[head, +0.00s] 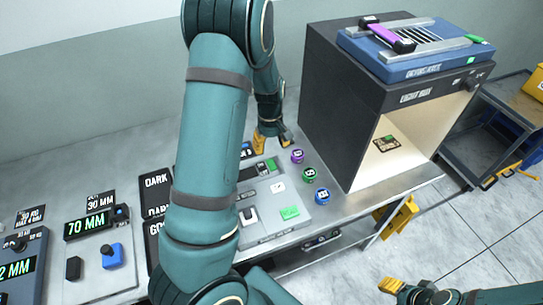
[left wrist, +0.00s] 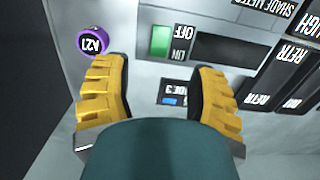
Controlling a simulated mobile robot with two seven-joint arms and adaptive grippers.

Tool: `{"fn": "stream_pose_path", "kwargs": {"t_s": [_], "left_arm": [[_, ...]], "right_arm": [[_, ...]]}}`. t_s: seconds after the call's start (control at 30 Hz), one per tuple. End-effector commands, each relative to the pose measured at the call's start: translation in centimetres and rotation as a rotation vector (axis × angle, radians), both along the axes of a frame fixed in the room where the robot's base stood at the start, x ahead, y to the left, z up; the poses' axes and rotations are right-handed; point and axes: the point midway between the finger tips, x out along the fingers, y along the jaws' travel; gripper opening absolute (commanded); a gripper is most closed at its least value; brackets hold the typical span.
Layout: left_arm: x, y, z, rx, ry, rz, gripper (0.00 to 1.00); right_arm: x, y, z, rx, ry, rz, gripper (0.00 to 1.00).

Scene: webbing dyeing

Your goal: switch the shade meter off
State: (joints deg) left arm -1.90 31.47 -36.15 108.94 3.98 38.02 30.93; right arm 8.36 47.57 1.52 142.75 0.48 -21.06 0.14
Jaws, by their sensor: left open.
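The shade meter is a grey panel (head: 295,217) on the bench in the head view, partly hidden behind my left arm. In the left wrist view its panel (left wrist: 225,15) appears upside down. A green rocker switch (left wrist: 161,42) sits beside the OFF and ON labels, next to a dark blank display window (left wrist: 230,48). Which side of the rocker is pressed I cannot tell. My left gripper (left wrist: 158,88) is open and empty, its yellow fingers apart near the switch; in the head view it (head: 272,139) is at the meter's far end. My right gripper (head: 405,288) is at the lower right, away from the meter.
Purple (head: 297,156), green (head: 309,175) and blue (head: 323,196) round pieces stand right of the meter. A dark light box (head: 345,100) stands beyond them, with a blue rack (head: 410,62) on top. Dark panels and a 70 MM device (head: 90,250) are on the left.

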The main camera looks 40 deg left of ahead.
Motion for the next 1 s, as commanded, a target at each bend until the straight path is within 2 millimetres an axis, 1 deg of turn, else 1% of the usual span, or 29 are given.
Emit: {"fn": "stream_pose_path", "kwargs": {"t_s": [0.03,0.1,0.2,0.3,0.43,1.0], "left_arm": [[0.1,0.0,1.0,0.000,-0.004,-0.001,0.57],[0.1,0.1,2.1,0.000,-0.004,0.000,0.57],[0.1,0.2,3.2,0.000,-0.001,-0.001,0.57],[0.1,0.2,3.8,0.000,0.000,0.000,0.57],[0.1,0.2,4.1,0.000,0.001,0.001,0.57],[0.1,0.2,4.1,0.000,0.001,0.000,0.57]], "right_arm": [[0.0,0.0,0.0,0.000,0.000,0.000,0.47],[0.0,0.0,0.0,0.000,0.000,0.000,0.47],[0.0,0.0,0.0,0.000,0.000,0.000,0.47],[0.0,0.0,0.0,0.000,0.000,0.000,0.47],[0.0,0.0,0.0,0.000,0.000,0.000,0.47],[0.0,0.0,0.0,0.000,0.000,0.000,0.47]]}}
